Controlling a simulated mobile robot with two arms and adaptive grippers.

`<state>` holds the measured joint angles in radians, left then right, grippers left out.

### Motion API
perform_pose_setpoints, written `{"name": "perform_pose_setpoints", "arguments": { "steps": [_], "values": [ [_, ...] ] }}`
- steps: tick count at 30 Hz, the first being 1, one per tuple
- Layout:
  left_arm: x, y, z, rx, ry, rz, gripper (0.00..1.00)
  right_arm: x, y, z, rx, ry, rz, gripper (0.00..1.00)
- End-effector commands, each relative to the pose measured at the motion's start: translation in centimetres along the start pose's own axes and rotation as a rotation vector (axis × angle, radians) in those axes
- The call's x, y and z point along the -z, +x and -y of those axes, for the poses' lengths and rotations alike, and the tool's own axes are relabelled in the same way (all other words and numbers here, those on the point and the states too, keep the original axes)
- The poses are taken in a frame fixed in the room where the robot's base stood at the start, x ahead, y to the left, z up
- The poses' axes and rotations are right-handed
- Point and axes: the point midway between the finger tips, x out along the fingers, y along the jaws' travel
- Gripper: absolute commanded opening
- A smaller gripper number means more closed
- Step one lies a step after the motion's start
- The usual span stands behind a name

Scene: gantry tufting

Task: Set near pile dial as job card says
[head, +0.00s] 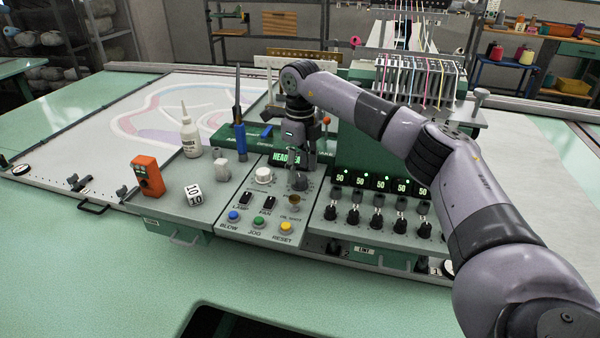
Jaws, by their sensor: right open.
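My right arm reaches in from the right, and its gripper (301,178) points down over the right part of the control panel (240,208). It is open, and the fingertips are close to a grey round dial (301,183); I cannot tell whether they touch it. The gripper partly hides this dial and its markings. A white round knob (263,175) sits to its left on the same panel. I cannot read which of them is the near pile dial. No job card is readable in view. My left gripper is not in view.
A row of black knobs (377,199) under displays reading 50 (371,183) stands to the right. Blue, green and yellow buttons (286,227) line the panel's front. A white bottle (190,131), an orange device (148,176) and a numbered cube (193,195) stand left.

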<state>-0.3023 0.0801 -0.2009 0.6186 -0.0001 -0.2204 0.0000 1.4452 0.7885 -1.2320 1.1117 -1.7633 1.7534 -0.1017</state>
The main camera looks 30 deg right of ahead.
Motion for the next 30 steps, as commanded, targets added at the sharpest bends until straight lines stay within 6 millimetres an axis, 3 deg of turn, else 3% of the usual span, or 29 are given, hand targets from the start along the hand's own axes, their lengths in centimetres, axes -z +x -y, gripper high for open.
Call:
{"name": "perform_pose_setpoints", "arguments": {
  "steps": [6, 17, 30],
  "values": [
    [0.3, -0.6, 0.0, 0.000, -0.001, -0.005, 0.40, 0.0, 2.4, 0.0, -0.001, 0.000, -0.002, 0.51],
    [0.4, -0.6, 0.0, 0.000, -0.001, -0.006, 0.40, 0.0, 2.8, 0.0, 0.000, 0.000, 0.001, 0.50],
    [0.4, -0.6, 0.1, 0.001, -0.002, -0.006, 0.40, 0.0, 2.8, 0.0, 0.000, 0.000, 0.001, 0.20]
  ]
}}
